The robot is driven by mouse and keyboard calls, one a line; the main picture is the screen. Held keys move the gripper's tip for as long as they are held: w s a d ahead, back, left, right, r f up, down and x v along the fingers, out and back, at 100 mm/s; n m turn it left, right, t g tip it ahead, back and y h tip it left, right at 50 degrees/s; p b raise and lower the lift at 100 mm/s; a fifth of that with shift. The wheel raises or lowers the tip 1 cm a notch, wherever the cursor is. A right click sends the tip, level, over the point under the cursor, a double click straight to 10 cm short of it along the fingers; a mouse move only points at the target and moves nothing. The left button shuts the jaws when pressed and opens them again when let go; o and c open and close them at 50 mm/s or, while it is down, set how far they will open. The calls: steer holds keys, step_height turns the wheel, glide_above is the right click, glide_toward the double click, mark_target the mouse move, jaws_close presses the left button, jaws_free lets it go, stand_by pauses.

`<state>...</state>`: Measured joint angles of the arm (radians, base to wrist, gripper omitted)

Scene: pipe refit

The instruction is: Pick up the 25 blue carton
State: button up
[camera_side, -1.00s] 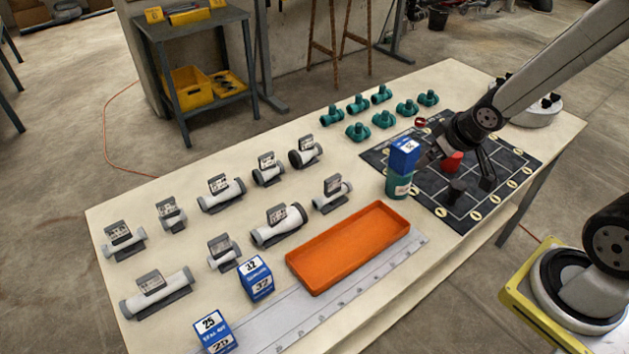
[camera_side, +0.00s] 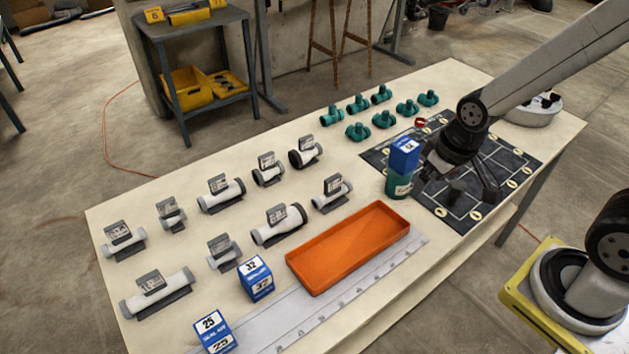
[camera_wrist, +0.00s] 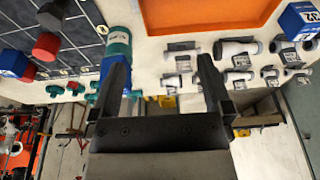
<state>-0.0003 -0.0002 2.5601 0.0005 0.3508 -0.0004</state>
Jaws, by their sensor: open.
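The blue carton marked 25 (camera_side: 214,332) stands at the near left end of the table, on the pale ruled strip, in the side view. I cannot make it out in the wrist view. My gripper (camera_side: 455,187) is open and empty over the dark gridded mat at the right, far from that carton. In the wrist view my gripper's (camera_wrist: 164,70) two fingers are spread apart with nothing held between them. A second blue carton, marked 32 (camera_side: 256,278), stands beside the 25 carton; a 32 carton also shows in the wrist view (camera_wrist: 299,22).
An orange tray (camera_side: 297,271) lies between the cartons and the mat (camera_side: 505,158). A green jar (camera_side: 398,187) stands close left of my gripper, with another blue carton (camera_side: 404,154) above or behind it. Labelled grey pipe pieces (camera_side: 278,226) and green fittings (camera_side: 384,119) line the table.

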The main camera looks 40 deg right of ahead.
stand_by(0.6)
steer(key=w+a+f+n+t+y, duration=0.2)
steer(key=w+a+n, duration=0.2)
steer(key=w+a, duration=0.4)
steer(key=w+a+f+n+t+y, duration=0.2)
steer(key=w+a+n, duration=0.3)
steer(key=w+a, duration=0.2)
steer(key=n+g+y, duration=0.6)
steer(key=n+y, duration=0.2)
steer(key=n, duration=0.1)
glide_toward(220, 322)
steer(key=a+f, duration=0.1)
steer(key=w+a+f, duration=0.1)
steer(key=a, duration=0.1)
steer(key=shift+s+a+f+g, duration=0.2)
steer(key=shift+s+a+g, duration=0.05)
steer(key=shift+g, duration=0.05)
steer(key=shift+x, duration=3.85)
steer(key=shift+a+r, duration=0.1)
steer(key=shift+r, duration=0.1)
